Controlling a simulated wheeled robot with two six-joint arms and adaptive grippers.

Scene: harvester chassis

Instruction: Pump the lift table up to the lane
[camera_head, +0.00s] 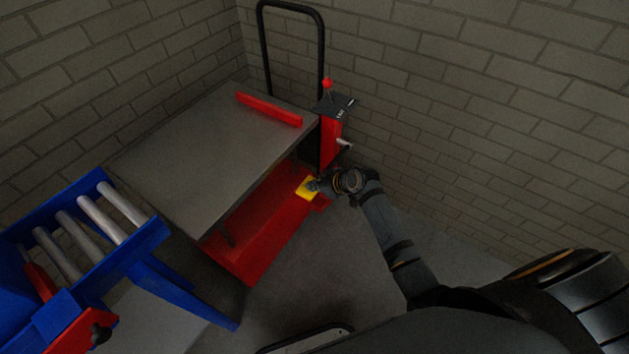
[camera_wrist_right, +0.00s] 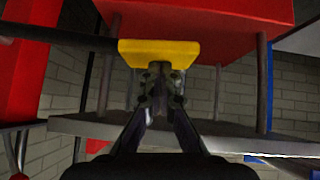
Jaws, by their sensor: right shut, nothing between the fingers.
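The lift table has a grey top plate (camera_head: 210,150) with a red bar (camera_head: 269,109) along its far edge, and a red base (camera_head: 262,232) below. A yellow pedal (camera_head: 305,191) sticks out at the base's right end. My right gripper (camera_head: 314,185) is at the pedal, and its fingertips overlap it in the head view. In the right wrist view the shut fingertips (camera_wrist_right: 160,72) meet the edge of the yellow pedal (camera_wrist_right: 160,52); nothing is between them. Whether they press on it I cannot tell. My left gripper is not in view.
A blue roller lane (camera_head: 85,245) with grey rollers stands at the left, near the table's front corner. A red post with a small lever (camera_head: 327,84) and a black push handle (camera_head: 290,8) rise behind the table. Brick walls close the back and right. Floor is clear before the base.

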